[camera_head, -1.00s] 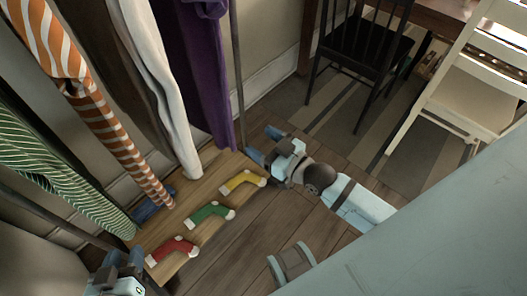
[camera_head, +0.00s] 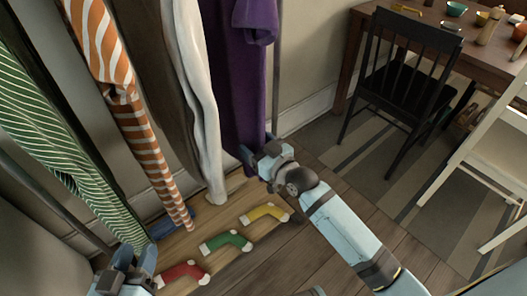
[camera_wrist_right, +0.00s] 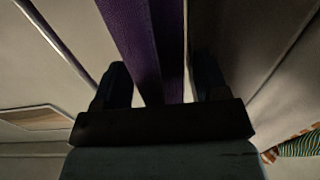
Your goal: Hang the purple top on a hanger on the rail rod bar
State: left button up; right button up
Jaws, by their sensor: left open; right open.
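The purple top (camera_head: 244,85) hangs down at the right end of the row of clothes; its upper part is out of the frame, and no hanger or rail bar shows. My right gripper (camera_head: 256,149) is open at its lower end. In the right wrist view, the purple cloth (camera_wrist_right: 145,40) runs down between the two spread fingers of my right gripper (camera_wrist_right: 160,80); I cannot tell whether they touch it. My left gripper (camera_head: 136,254) is open and empty at the lower left, near the socks.
A white garment (camera_head: 200,100), an orange striped one (camera_head: 110,70) and a green striped one (camera_head: 60,150) hang to the left. Red (camera_head: 181,273), green (camera_head: 226,241) and yellow (camera_head: 264,213) socks lie on the wooden base below. A black chair (camera_head: 405,75) and table stand at right.

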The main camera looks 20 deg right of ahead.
jog(key=c, duration=1)
jog(key=shift+r, duration=0.1)
jog(key=shift+c, duration=0.6)
jog(key=shift+s+d+r+p, duration=0.1)
jog(key=shift+s+r+p, duration=0.05)
jog(key=shift+r+p, duration=0.45)
jog(key=shift+s+r+p, duration=0.15)
jog(key=shift+r+p, duration=0.25)
jog(key=shift+p, duration=0.3)
jog(key=shift+s, duration=0.1)
